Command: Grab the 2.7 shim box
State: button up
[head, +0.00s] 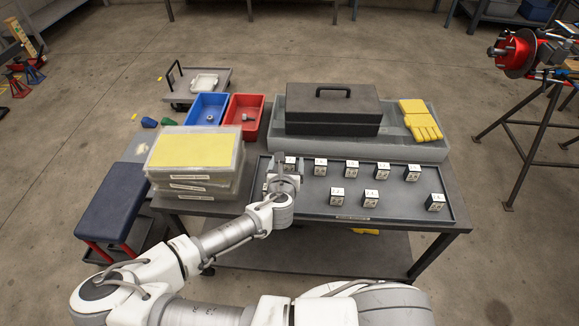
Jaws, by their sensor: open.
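Several small dark boxes with white number labels stand in two rows on a shallow dark tray (305,209). The labels are too small to read surely, so I cannot tell which is the 2.7 shim box. The back row includes boxes (320,168), (352,170), (381,171) and (412,173); the front row has boxes (338,197), (371,198) and, apart at the right, a box (435,203). My gripper (286,164) is open over the tray's left end, close to the leftmost back box, which it partly hides. I see nothing held.
Stacked clear cases with a yellow top (195,152) stand just left of my gripper. Behind the tray, a grey bin (290,150) carries a black toolbox (333,110) and yellow gloves (420,120). Blue (207,108) and red (243,116) bins stand behind the cases.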

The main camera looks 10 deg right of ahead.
aim_at(290, 158)
jog(key=b+x, duration=0.1)
jog(key=x, duration=0.4)
jog(key=shift+d+f+b, duration=0.1)
jog(key=shift+d+b, duration=0.15)
jog(key=shift+b, duration=0.15)
grip_shut()
